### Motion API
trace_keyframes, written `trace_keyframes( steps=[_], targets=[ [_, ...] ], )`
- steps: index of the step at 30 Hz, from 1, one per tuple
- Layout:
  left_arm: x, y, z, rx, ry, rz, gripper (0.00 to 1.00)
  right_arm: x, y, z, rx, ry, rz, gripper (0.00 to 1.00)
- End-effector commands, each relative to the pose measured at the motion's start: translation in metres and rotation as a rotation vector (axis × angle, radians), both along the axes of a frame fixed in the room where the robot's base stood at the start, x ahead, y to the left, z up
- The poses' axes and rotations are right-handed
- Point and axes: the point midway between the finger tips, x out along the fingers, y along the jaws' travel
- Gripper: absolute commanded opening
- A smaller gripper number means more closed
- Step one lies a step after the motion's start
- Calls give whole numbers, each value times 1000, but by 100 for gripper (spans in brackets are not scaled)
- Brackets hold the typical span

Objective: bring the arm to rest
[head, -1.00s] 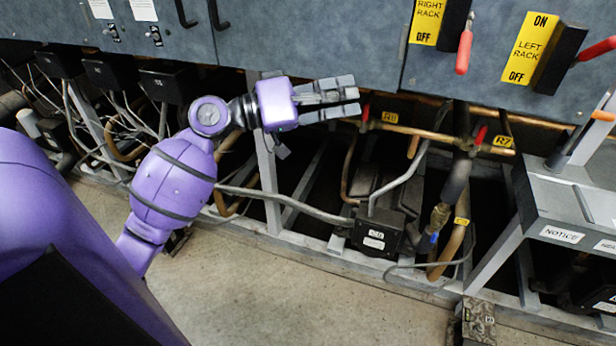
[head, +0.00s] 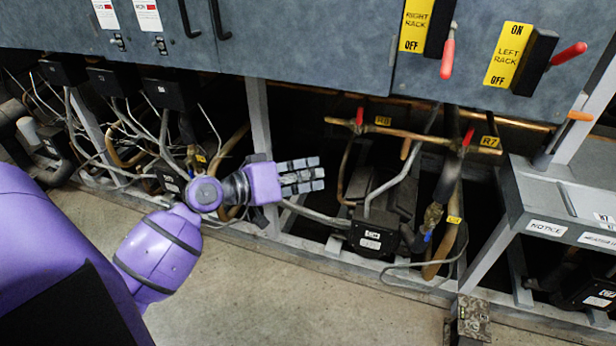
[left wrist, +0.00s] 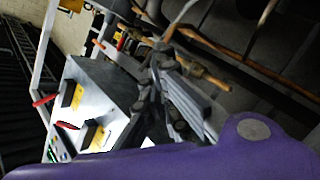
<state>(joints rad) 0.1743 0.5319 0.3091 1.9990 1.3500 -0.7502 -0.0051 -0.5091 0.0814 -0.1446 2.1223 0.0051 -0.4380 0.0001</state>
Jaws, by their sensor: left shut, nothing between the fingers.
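My left gripper (head: 302,176) is purple with grey fingers. In the head view it points right, in front of the lower frame of the compressor rack (head: 315,55). Its fingers are together with nothing between them. In the left wrist view the gripper's dark fingers (left wrist: 165,85) show at the middle, with my purple wrist along the bottom. My right gripper is in neither view.
Copper pipes with red-handled valves (head: 400,132) and a black compressor box (head: 372,238) lie right of the gripper. A grey metal box (head: 530,200) stands at the right. Rack switches (head: 520,58) sit above.

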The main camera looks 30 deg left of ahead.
Motion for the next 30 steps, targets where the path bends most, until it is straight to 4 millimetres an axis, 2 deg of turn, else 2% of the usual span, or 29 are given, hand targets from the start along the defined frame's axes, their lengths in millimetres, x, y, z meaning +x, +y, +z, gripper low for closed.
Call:
trace_keyframes(
  steps=[19,23,26,28,30],
  targets=[
    [-1,0,-4,4,3,5,0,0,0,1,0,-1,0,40],
    [5,11,-6,61,-18,47,0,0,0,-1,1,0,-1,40],
    [10,19,-28,175,-31,104,0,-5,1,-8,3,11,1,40],
    [-2,21,-64,281,-8,147,0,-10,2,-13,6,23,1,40],
    [-26,20,-108,396,25,180,0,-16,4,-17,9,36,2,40]
  ],
)
